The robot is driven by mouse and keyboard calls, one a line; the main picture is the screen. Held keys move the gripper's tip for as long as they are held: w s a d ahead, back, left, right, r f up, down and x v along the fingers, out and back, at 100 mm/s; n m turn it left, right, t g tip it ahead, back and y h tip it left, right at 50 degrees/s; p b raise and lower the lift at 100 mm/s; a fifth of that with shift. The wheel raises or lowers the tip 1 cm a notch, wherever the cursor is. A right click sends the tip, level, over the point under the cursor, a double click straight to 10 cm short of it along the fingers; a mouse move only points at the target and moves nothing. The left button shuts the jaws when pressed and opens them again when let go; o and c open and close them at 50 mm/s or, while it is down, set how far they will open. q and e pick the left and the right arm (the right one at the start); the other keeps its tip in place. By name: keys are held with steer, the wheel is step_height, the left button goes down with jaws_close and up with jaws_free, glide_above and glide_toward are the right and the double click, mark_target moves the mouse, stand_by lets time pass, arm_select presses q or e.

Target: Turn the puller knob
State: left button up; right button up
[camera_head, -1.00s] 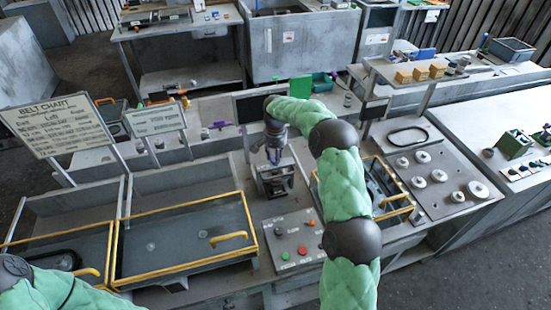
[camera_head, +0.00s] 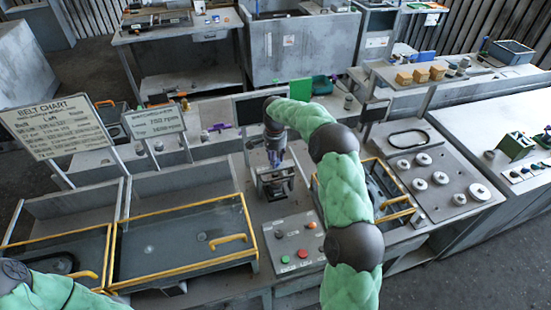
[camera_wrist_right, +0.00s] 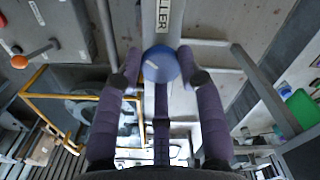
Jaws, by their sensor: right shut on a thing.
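The puller knob (camera_wrist_right: 160,64) is a round blue ball in the right wrist view, just below a white label ending in "LLER". My right gripper (camera_wrist_right: 157,75) has its purple fingers on both sides of the knob and is shut on it. In the head view my right gripper (camera_head: 275,160) points down at a small grey fixture (camera_head: 275,183) on the bench, and the knob is hidden there. Only a green link of my left arm shows at the lower left; the left gripper is out of view.
A button panel (camera_head: 295,243) with red and green buttons lies in front of the fixture. Yellow-edged trays (camera_head: 150,265) stand left, and another yellow frame (camera_head: 398,216) is close on the right. A plate with several round discs (camera_head: 440,178) lies further right.

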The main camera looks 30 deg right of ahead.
steer(key=shift+s+a+f, duration=0.2)
steer(key=shift+a+f, duration=0.15)
steer(key=shift+f, duration=0.05)
steer(key=o, duration=1.1)
steer(key=shift+w, duration=0.1)
steer(key=shift+o, duration=0.2)
steer(key=shift+w+r, duration=0.1)
steer(key=shift+r, duration=0.1)
steer(key=shift+d+r, duration=0.2)
steer(key=shift+r, duration=0.25)
step_height(320, 180, up, 11)
steer(key=shift+a, duration=0.15)
steer(key=shift+r, duration=0.15)
